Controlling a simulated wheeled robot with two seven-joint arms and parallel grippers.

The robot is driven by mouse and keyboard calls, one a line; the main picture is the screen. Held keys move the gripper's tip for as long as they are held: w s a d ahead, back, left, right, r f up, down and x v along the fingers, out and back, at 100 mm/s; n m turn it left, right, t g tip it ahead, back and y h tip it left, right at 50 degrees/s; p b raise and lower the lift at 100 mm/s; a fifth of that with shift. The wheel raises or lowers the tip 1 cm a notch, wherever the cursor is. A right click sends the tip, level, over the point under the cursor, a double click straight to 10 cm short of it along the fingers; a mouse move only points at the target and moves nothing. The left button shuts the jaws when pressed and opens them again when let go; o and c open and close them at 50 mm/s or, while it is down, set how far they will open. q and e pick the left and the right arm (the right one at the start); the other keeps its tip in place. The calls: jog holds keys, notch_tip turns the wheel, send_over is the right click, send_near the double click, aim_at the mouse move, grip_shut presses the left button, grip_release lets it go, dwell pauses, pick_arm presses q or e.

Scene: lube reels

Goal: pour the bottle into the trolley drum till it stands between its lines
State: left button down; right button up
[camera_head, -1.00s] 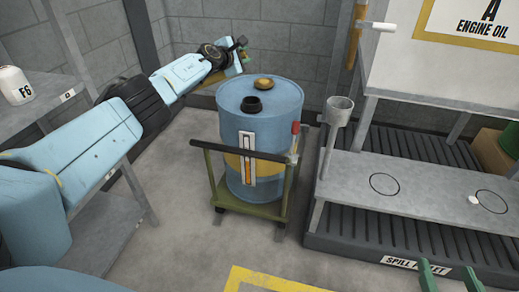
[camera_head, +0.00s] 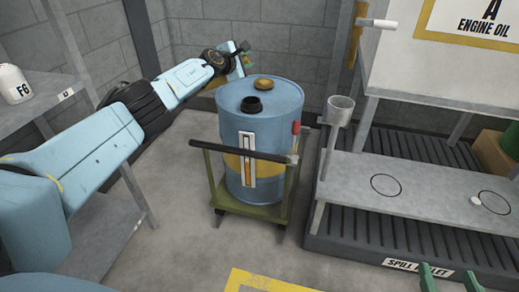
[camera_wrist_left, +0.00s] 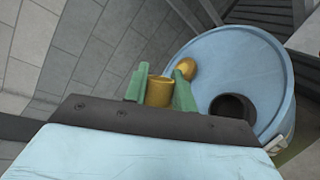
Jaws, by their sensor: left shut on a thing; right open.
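The trolley drum (camera_head: 262,115) is blue with a yellow band and stands on a green trolley. Its dark open neck (camera_head: 251,104) and a brass cap (camera_head: 264,84) are on top. The sight gauge (camera_head: 247,160) on its front shows amber in the tube; its lines are too small to read. My left gripper (camera_head: 240,60) is behind and left of the drum top. In the left wrist view it (camera_wrist_left: 160,84) is shut on a gold-coloured part, apparently the bottle (camera_wrist_left: 159,93), beside the drum's neck (camera_wrist_left: 232,108). My right gripper (camera_head: 436,277) is open and empty at the bottom right.
The trolley's dark handle bar (camera_head: 238,150) crosses the drum's front. A grey bench (camera_head: 420,185) with ringed spots stands right, over a spill pallet (camera_head: 345,235). A grey cup (camera_head: 340,108) sits at its corner. A white FG container (camera_head: 13,84) is on the left shelf.

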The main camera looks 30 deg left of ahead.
dwell(0.3)
pick_arm(q)
jog(key=shift+f+m+b, duration=0.4)
jog(key=shift+f+b, duration=0.15)
jog(key=shift+f, duration=0.45)
notch_tip(320, 180, down, 2)
jog(key=shift+d+m+y+b, duration=0.1)
jog(key=shift+m+y+b, duration=0.3)
jog(key=shift+m, duration=0.2)
dwell(0.6)
